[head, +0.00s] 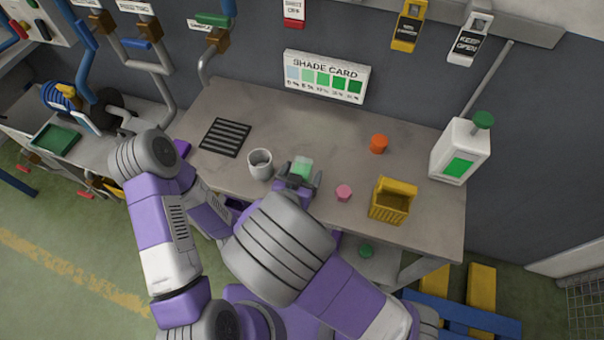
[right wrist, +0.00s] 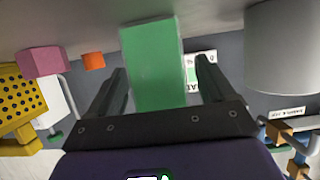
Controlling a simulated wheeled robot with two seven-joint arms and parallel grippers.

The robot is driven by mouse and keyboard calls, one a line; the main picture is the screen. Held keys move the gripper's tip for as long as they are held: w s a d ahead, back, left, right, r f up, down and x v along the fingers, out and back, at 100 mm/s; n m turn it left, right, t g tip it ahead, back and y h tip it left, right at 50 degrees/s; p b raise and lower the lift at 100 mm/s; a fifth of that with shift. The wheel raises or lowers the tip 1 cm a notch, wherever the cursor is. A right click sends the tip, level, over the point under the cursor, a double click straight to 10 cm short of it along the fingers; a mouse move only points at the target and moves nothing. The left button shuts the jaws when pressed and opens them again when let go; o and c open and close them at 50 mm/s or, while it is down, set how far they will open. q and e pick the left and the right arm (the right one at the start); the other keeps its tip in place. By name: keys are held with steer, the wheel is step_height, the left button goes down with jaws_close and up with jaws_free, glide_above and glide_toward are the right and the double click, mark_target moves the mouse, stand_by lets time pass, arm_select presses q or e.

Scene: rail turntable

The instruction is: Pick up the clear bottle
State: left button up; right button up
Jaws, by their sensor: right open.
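The clear bottle (head: 302,165), tinted pale green, stands on the grey bench between the grey cup and the pink piece. In the right wrist view the bottle (right wrist: 152,60) shows as a green block between the two fingers. My right gripper (head: 299,178) is open around it, with a visible gap on the right side; I cannot tell whether the left finger touches it. The lower part of the bottle is hidden by the gripper in the head view. My left arm comes in from the left, and its gripper is hidden.
A grey cup (head: 260,164) stands close left of the bottle. A pink piece (head: 344,193), an orange piece (head: 379,144), a yellow basket (head: 393,201) and a white jug (head: 460,152) are to the right. A black grate (head: 225,137) lies left. The shade card (head: 325,77) stands behind.

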steer(key=shift+c, duration=0.3)
steer(key=shift+w, duration=0.1)
steer(key=c, duration=1)
steer(key=shift+r, duration=0.1)
